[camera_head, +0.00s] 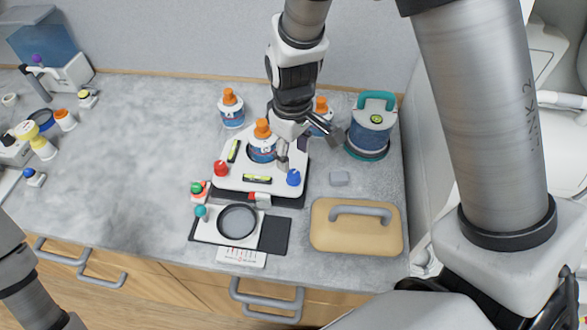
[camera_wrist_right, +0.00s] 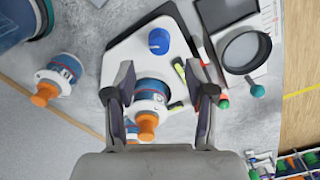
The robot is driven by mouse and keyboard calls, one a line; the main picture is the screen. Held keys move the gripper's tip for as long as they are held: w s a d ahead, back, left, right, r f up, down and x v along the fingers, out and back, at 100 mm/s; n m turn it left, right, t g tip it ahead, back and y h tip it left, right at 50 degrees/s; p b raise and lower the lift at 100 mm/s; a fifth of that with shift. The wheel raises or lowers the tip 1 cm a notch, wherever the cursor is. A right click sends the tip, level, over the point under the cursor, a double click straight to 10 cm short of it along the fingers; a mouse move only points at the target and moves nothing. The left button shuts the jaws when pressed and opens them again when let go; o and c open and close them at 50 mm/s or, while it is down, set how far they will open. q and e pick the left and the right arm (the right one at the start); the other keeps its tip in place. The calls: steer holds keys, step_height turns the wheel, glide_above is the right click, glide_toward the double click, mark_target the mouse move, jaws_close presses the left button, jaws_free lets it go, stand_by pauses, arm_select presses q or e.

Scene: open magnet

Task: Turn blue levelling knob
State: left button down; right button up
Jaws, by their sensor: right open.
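The blue levelling knob (camera_head: 293,177) stands at the right front corner of a white levelling plate (camera_head: 228,181) on the bench. It also shows in the right wrist view (camera_wrist_right: 158,41), ahead of the fingertips and between their lines. My right gripper (camera_head: 308,148) is open and empty, above the back right part of the plate, apart from the knob. In the wrist view its two fingers (camera_wrist_right: 160,72) are spread, with an orange-capped bottle (camera_wrist_right: 150,98) below and between them. My left gripper is out of view; only part of my left arm shows at the lower left.
A red knob (camera_head: 221,168) and spirit levels (camera_head: 257,179) sit on the plate. A teal-handled canister (camera_head: 371,128) stands at the right, a tan handled block (camera_head: 356,226) at the front right. A magnifier (camera_head: 237,221) lies in front. The left middle bench is clear.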

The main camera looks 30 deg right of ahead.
mark_target(294, 174)
steer(key=f, duration=0.6)
steer(key=shift+d+f+p, duration=0.2)
steer(key=shift+f+p, duration=0.05)
steer(key=shift+p, duration=0.05)
steer(key=shift+a, duration=0.15)
jaws_close()
steer(key=shift+r+m+p, duration=0.1)
steer(key=shift+m+p, duration=0.25)
steer(key=shift+m, duration=0.35)
steer(key=shift+w+m, duration=0.1)
steer(key=shift+m, duration=0.3)
jaws_free()
